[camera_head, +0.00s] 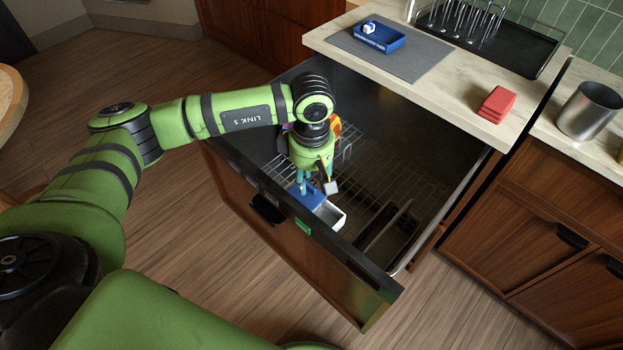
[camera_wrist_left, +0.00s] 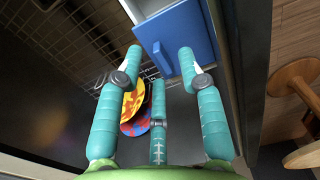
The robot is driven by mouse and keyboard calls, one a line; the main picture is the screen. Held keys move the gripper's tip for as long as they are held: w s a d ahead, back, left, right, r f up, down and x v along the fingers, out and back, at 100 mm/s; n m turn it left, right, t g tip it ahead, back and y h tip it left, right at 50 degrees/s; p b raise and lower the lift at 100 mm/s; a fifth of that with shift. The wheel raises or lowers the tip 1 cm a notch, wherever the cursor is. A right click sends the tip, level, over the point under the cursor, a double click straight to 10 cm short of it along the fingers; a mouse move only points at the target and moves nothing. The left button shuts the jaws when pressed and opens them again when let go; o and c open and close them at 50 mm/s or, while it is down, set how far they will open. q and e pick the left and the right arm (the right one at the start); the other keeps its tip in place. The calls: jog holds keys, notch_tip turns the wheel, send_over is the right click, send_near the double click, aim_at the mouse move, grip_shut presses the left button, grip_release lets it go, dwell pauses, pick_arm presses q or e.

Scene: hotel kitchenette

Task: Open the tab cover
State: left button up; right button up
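The blue tab cover (camera_head: 313,198) sits on a small white compartment (camera_head: 331,216) on the inner side of the open dishwasher door's front wall. In the left wrist view the cover (camera_wrist_left: 182,32) is a flat blue panel with a small raised blue handle (camera_wrist_left: 162,60). My left gripper (camera_head: 302,185) reaches down into the dishwasher just above the cover. In the left wrist view its teal fingers (camera_wrist_left: 160,62) are spread around the handle, with gaps showing; contact cannot be told. The fingers partly hide the cover in the head view. My right gripper is not in view.
Wire racks (camera_head: 345,150) lie inside the pulled-out dishwasher (camera_head: 425,150). A red and yellow patterned item (camera_wrist_left: 133,110) lies close to the left fingers. The counter above holds a blue tray (camera_head: 380,38), red block (camera_head: 497,104) and metal cup (camera_head: 590,110).

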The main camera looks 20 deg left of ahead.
aim_at(311, 185)
pick_arm(q)
notch_tip(311, 185, up, 11)
dwell(0.3)
jog(key=shift+s, duration=0.1)
dwell(0.4)
